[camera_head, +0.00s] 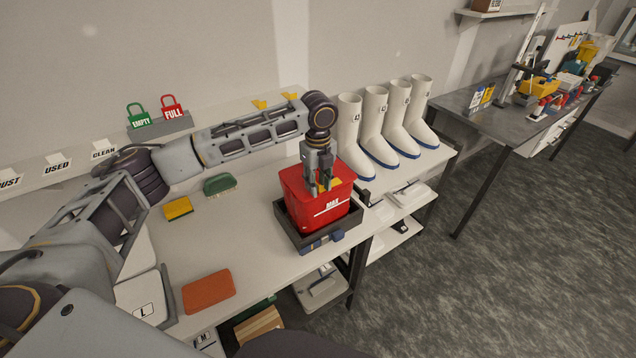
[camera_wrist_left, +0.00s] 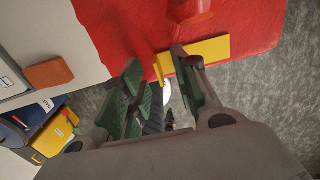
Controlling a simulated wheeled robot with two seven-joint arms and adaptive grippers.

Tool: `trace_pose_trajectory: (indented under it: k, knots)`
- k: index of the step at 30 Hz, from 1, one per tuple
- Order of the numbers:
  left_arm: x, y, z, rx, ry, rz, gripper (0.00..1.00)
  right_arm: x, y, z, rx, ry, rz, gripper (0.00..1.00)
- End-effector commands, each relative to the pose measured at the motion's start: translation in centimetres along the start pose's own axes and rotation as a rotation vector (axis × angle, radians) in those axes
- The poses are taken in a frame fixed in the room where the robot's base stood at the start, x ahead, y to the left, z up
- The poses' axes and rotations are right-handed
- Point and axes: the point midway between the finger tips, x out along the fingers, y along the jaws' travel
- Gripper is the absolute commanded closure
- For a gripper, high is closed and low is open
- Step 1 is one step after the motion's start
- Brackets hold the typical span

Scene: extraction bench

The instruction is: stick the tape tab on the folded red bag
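The red bag (camera_head: 318,208), marked "MAX", sits upright in a dark tray (camera_head: 290,233) on the bench. Its top looks closed and fairly flat. In the left wrist view its red surface (camera_wrist_left: 120,28) fills the upper middle, with a rounded red bulge at the top. A yellow tape tab (camera_wrist_left: 207,52) lies against the red surface; part of it also shows in the head view (camera_head: 333,184). My left gripper (camera_head: 319,187) points down over the bag's top. Its fingers (camera_wrist_left: 156,58) are apart, beside the tab's near end; whether they touch it is unclear. My right gripper is out of view.
White boots (camera_head: 375,125) stand behind and right of the bag. A yellow sponge (camera_head: 178,208), green brush (camera_head: 220,184) and orange pad (camera_head: 208,291) lie left on the bench. Free bench lies between pad and tray.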

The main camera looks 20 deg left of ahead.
Motion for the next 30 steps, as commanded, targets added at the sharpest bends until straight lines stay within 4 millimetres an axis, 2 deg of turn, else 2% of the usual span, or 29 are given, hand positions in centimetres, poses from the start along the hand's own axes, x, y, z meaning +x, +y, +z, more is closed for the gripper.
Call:
trace_pose_trajectory:
  k: [8, 24, 30]
  knots:
    - [-1.9, -0.1, 0.0, 0.001, 0.000, -0.002, 0.70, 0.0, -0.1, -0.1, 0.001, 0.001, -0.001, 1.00]
    - [-9.5, -0.1, 0.0, 0.001, -0.001, -0.003, 0.70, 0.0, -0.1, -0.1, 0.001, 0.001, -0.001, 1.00]
    - [-11.3, -0.1, 0.0, 0.000, 0.001, 0.000, 0.70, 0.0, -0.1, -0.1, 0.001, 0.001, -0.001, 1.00]
